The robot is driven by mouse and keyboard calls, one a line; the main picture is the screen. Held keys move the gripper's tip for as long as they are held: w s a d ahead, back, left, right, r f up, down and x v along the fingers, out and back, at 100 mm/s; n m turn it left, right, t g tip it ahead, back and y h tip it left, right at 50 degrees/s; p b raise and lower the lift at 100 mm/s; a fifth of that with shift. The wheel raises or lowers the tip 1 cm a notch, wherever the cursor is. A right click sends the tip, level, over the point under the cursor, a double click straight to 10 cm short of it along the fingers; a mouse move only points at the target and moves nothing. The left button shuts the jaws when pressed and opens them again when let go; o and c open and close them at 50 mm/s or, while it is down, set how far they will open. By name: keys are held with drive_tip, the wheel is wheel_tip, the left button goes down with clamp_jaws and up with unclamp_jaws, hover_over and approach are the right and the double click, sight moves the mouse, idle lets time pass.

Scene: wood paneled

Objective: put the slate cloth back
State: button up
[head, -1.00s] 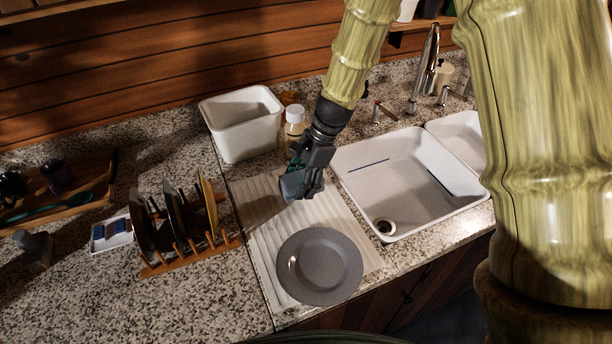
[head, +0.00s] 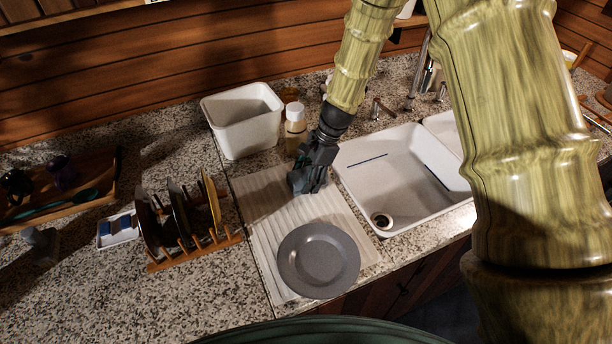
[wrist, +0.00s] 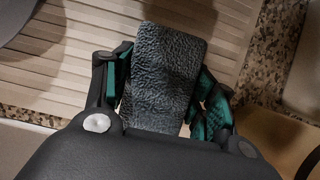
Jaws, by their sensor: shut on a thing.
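The slate cloth (wrist: 165,72) is a dark grey, textured rectangle between my gripper's fingers in the wrist view. My gripper (head: 305,182) is shut on it, with a green-lined finger on each side of the cloth. In the head view the gripper is over the back right part of the ribbed pale drainboard (head: 262,205), left of the sink, and the cloth is hard to tell apart from the dark fingers. I cannot tell whether the cloth touches the drainboard.
A grey plate (head: 318,260) lies on the front of the drainboard. A white sink (head: 400,165) is to the right, a white bin (head: 245,125) and a white-capped bottle (head: 295,128) behind. A wooden plate rack (head: 190,250) stands left, beside a small tray with blue pieces (head: 118,230).

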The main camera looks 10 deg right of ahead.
drive_tip(key=shift+f, duration=0.2)
drive_tip(key=o, duration=0.9)
drive_tip(key=shift+r, duration=0.1)
drive_tip(key=b+v, duration=0.3)
drive_tip(key=v, duration=0.9)
